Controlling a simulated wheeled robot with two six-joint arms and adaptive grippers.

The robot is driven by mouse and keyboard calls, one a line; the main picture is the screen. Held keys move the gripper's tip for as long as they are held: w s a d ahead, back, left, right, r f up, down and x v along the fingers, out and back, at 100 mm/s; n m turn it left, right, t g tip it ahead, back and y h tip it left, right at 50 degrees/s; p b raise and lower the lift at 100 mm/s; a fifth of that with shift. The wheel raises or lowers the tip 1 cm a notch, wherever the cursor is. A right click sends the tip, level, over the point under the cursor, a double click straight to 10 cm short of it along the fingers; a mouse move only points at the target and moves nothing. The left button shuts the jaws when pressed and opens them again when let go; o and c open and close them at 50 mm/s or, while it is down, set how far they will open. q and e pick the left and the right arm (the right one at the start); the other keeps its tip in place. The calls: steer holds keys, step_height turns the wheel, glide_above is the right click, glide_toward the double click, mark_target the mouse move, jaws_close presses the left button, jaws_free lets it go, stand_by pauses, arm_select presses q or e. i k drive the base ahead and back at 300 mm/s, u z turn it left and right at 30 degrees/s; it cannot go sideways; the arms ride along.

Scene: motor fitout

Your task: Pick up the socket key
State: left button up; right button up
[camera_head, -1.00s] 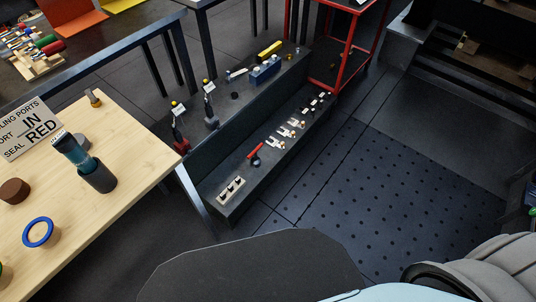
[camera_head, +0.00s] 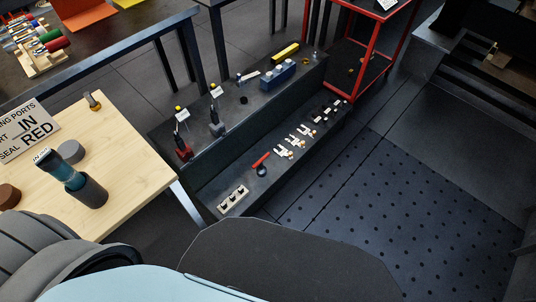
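No tool in view is labelled as the socket key, and I cannot tell for certain which one it is. A small tool with a red handle (camera_head: 261,159) and a dark round end lies on the lower step of the dark stepped bench, in the middle of the view. A red-based upright tool (camera_head: 183,150) and a grey-based one (camera_head: 216,125) stand on the upper step, each with a small white tag. Neither of my grippers is in view; only grey arm parts show at the lower left.
The dark bench (camera_head: 205,179) also holds a blue block (camera_head: 277,75), a yellow bar (camera_head: 286,52) and several white fittings. A wooden table (camera_head: 135,172) with a sign (camera_head: 25,130) and a dark cup stands at left. A red frame (camera_head: 374,50) stands behind. The perforated floor (camera_head: 400,210) at right is clear.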

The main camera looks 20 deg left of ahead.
mark_target(261, 170)
steer(key=u, duration=0.2)
steer(key=i, duration=0.5)
steer(key=u, duration=1.1)
steer(key=i, duration=0.4)
steer(key=u, duration=0.65)
